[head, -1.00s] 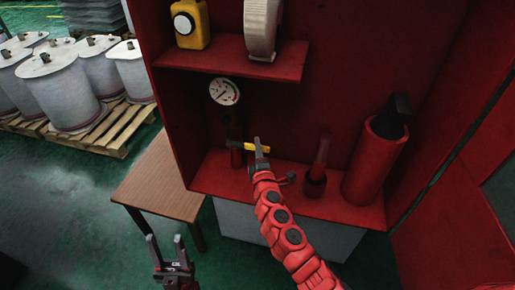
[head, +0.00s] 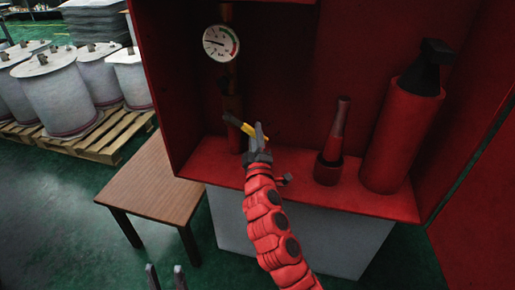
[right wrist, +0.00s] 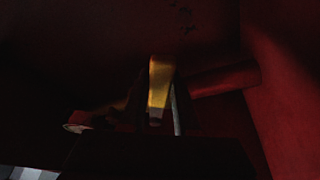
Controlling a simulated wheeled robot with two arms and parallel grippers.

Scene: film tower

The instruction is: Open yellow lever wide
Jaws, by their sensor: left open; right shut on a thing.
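The yellow lever (head: 238,123) sits on the dark red pipe (head: 232,104) inside the red cabinet, below the round gauge (head: 221,43). It slants down to the right in the head view. My right gripper (head: 259,138) is shut on its right end. In the dark right wrist view the yellow lever (right wrist: 160,85) shows upright between the fingers; one finger is a thin grey edge beside it. My left gripper (head: 166,277) is open and empty at the bottom edge of the head view, low over the green floor, with only its fingertips showing.
A red extinguisher (head: 403,125) and a red nozzle-like piece (head: 334,145) stand on the cabinet's lower shelf, right of my right gripper. A wooden table (head: 155,185) stands left of the cabinet. Grey drums (head: 65,85) on pallets stand behind it. The floor at lower left is clear.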

